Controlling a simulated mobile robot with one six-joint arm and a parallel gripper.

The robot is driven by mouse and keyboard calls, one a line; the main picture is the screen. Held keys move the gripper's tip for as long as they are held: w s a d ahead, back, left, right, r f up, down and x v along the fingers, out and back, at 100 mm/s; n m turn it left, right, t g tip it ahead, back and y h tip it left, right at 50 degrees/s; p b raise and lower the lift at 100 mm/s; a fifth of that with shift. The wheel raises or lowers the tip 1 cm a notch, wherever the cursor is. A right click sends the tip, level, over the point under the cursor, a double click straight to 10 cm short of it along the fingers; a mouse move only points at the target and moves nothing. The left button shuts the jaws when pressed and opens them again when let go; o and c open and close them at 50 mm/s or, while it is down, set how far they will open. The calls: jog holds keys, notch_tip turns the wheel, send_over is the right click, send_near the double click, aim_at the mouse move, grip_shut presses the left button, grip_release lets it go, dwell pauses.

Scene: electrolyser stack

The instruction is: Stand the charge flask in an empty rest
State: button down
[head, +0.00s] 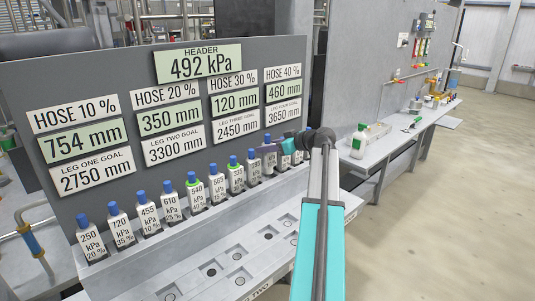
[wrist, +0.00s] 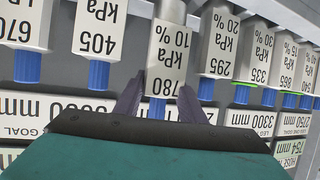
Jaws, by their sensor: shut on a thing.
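My gripper (head: 274,153) is at the right part of the back row of flasks in the head view. In the wrist view, which shows labels upside down, its purple fingers (wrist: 158,103) are shut on a blue-capped white flask labelled 780 kPa 10 % (wrist: 168,55). That flask sits higher than its neighbours, with a grey part showing below its label. I cannot tell whether its base is clear of the rack. The lower shelf (head: 205,258) in the head view holds square rests with round holes, several of them empty.
Neighbouring flasks 405 kPa (wrist: 97,35) and 295 kPa (wrist: 220,45) stand close on both sides. More flasks, such as 250 kPa (head: 92,240), fill the row to the left. A panel of readings (head: 25,80) rises behind. A side bench (head: 385,150) stands at right.

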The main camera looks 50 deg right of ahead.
aim_at(269, 154)
jog(key=shift+w, duration=0.1)
dwell(0.3)
jog(key=shift+f+p, duration=0.75)
jog(key=shift+f, duration=1)
jog(key=shift+f, duration=0.1)
jog(key=c, duration=1.2)
grip_release()
jog(key=shift+o, duration=0.2)
jog(key=shift+s+d+r, duration=0.1)
jog(key=shift+s+r, duration=0.1)
jog(key=shift+s, duration=0.2)
jog(key=b+v, duration=0.3)
jog(key=v, duration=0.8)
jog(key=shift+s, duration=0.1)
